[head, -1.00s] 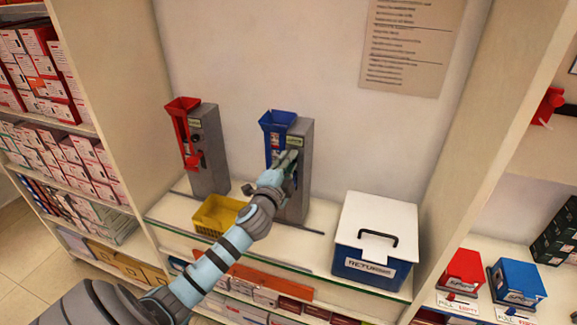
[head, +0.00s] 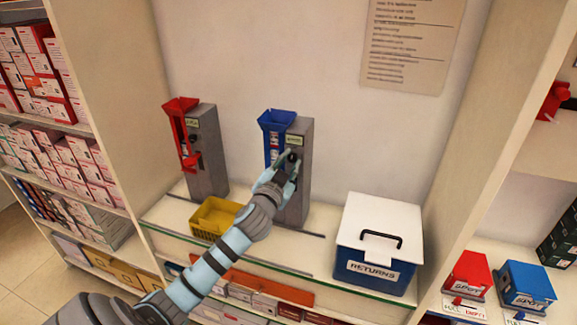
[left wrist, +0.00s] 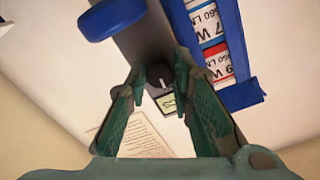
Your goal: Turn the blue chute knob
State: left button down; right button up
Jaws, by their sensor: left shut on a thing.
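The blue chute (head: 274,122) stands on the shelf against a grey post (head: 305,140). Its dark round knob (head: 292,156) is on the post's front, under a small label. My left gripper (head: 286,165) reaches up to it from the lower left. In the left wrist view the dark knob (left wrist: 158,74) sits between the green fingertips of my left gripper (left wrist: 158,70), which is shut on it. The blue chute (left wrist: 228,50) with boxes inside it shows at the right there. The fingers partly hide the knob's sides. My right gripper is not in view.
A red chute (head: 180,130) on its own grey post stands to the left. A yellow bin (head: 215,217) is on the shelf below. A white-lidded returns box (head: 378,240) stands to the right. Stocked shelves (head: 60,150) fill the left side.

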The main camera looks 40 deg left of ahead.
pick_arm(q)
jog(key=shift+f+n, duration=0.2)
jog(key=shift+n, duration=0.3)
jog(key=c, duration=1.4)
grip_release()
jog(key=shift+r, duration=0.1)
jog(key=v, duration=1.2)
